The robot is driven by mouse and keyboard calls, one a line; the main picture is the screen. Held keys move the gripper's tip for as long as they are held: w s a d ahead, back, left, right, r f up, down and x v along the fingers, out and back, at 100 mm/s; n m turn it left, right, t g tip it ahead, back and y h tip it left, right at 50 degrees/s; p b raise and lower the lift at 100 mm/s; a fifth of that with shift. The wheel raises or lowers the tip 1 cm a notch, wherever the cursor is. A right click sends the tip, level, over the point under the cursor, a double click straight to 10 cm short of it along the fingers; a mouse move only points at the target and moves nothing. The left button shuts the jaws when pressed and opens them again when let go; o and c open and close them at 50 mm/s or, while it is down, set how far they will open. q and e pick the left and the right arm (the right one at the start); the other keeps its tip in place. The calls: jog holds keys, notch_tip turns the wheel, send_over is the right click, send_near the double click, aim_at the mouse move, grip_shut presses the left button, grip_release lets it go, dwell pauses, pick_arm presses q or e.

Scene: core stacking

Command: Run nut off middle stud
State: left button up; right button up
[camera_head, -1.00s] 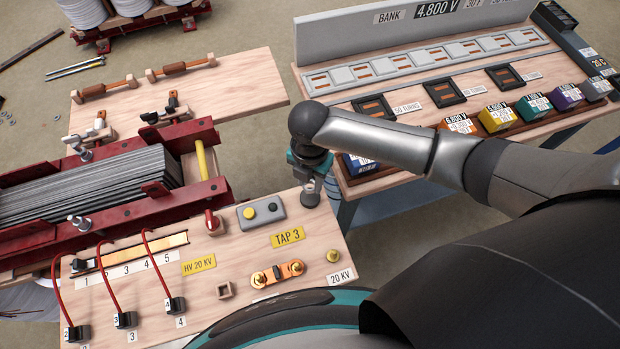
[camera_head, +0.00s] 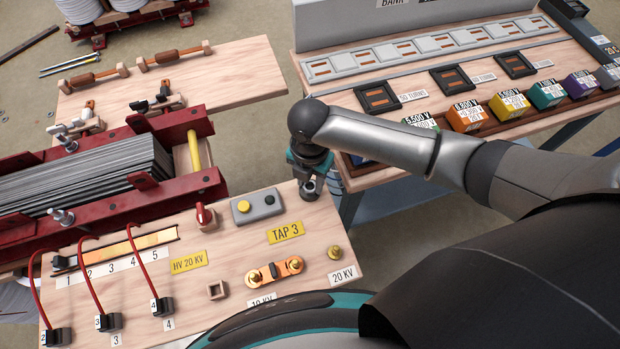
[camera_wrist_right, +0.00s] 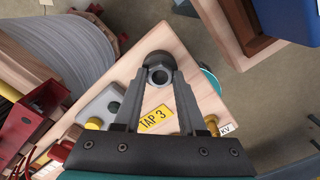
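A grey hex nut (camera_wrist_right: 158,76) with a round hole in it sits between the fingertips of my right gripper (camera_wrist_right: 160,85) in the right wrist view. The fingers look closed on its two sides. A dark round part (camera_wrist_right: 157,58) is behind the nut. In the head view my right gripper (camera_head: 310,183) is at the far right corner of the wooden board (camera_head: 225,255), low over its surface. I cannot tell whether the nut is on a stud. An orange link (camera_head: 285,267) with brass studs lies nearer on the board. My left gripper is out of view.
The red-clamped core (camera_head: 85,185) is at left. A grey button box (camera_head: 257,206) and the TAP 3 label (camera_head: 285,232) are beside the gripper. Red leads (camera_head: 93,275) arch over the board's left. A bench of coloured blocks (camera_head: 466,114) is at right.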

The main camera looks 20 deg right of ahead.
jog(key=o, duration=0.5)
jog(key=shift+r+p, duration=2.55)
jog(key=shift+r, duration=5.1)
jog(key=shift+s+f, duration=0.1)
